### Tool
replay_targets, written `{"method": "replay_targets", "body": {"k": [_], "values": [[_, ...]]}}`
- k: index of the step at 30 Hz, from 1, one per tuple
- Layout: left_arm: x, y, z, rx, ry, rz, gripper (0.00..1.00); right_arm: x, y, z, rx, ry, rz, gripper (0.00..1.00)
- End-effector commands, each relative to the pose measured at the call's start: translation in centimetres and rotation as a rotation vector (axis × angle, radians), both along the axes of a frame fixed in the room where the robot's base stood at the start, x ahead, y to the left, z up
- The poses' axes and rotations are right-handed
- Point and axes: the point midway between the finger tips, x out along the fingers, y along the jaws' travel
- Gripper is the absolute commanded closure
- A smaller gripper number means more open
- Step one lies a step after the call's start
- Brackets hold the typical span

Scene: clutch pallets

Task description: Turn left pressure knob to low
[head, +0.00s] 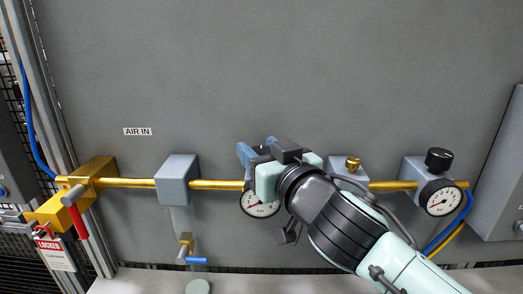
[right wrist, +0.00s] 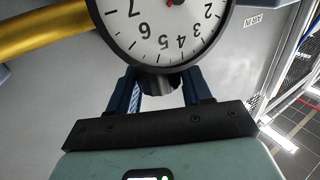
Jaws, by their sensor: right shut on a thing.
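The left pressure gauge (head: 262,206) has a white dial and sits on the brass pipe, partly covered by my right gripper. It also shows large and upside down in the right wrist view (right wrist: 160,30), its red needle cut off at the top edge. The left pressure knob (right wrist: 161,83) is a dark piece just beyond the gauge rim, between my blue fingers. In the head view my gripper hides it. My right gripper (head: 258,149) is shut on the knob; its fingers also show in the right wrist view (right wrist: 162,92). My left gripper is not in view.
A second gauge (head: 440,197) with a black knob (head: 439,158) on top stands at the right. A brass valve (head: 75,196) with a red handle and lockout tag (head: 54,255) is at the left. Grey blocks (head: 177,180) sit along the pipe (head: 127,183). The panel above is clear.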

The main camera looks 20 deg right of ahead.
Motion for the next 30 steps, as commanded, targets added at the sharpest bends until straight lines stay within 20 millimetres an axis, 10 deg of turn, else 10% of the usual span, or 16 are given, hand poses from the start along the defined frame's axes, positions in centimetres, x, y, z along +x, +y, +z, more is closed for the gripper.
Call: {"method": "replay_targets", "body": {"k": [14,15,17,30], "values": [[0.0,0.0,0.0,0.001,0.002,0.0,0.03,0.0,0.0,-0.1,0.0,0.002,0.014,0.82],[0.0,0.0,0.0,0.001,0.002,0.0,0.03,0.0,0.0,-0.1,0.0,0.002,0.014,0.45],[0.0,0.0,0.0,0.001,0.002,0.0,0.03,0.0,0.0,-0.1,0.0,0.002,0.014,0.31],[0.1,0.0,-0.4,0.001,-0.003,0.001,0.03,-1.4,-0.4,-0.1,0.003,0.0,0.013,0.31]]}}
